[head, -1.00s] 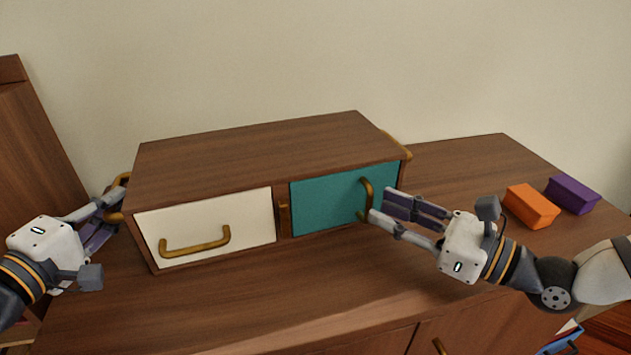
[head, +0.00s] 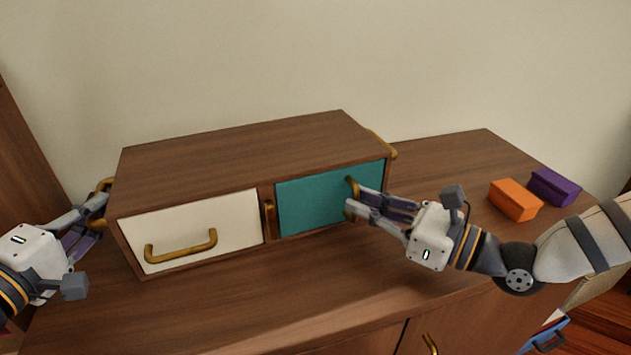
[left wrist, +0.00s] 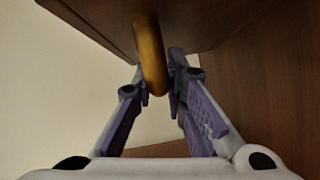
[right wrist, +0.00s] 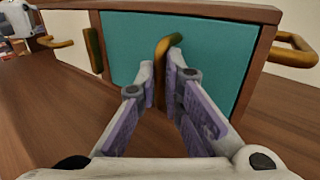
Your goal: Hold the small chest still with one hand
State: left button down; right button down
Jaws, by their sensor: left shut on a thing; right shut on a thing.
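The small chest (head: 240,148) is a brown wooden box on top of a cabinet, with a cream drawer front (head: 190,222) on the left and a teal door (head: 315,200) on the right. My left gripper (head: 102,208) is shut on the brass side handle (left wrist: 151,55) at the chest's left end. My right gripper (head: 352,203) is shut on the teal door's brass handle (right wrist: 163,60). The door looks closed. The fingers hide part of each handle.
An orange block (head: 515,200) and a purple block (head: 554,187) lie on the cabinet top (head: 440,165) to the right. Another brass side handle (head: 383,145) is on the chest's right end. The cabinet top in front of the chest is clear.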

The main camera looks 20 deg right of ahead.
jog(key=shift+s, duration=0.1)
jog(key=shift+s+d, duration=0.1)
jog(key=shift+s, duration=0.5)
jog(key=c, duration=1.6)
grip_release()
jog(key=shift+d+f, duration=0.1)
jog(key=shift+f, duration=0.05)
jog(key=shift+o, duration=0.2)
jog(key=shift+s+d, duration=0.1)
jog(key=v, duration=1.2)
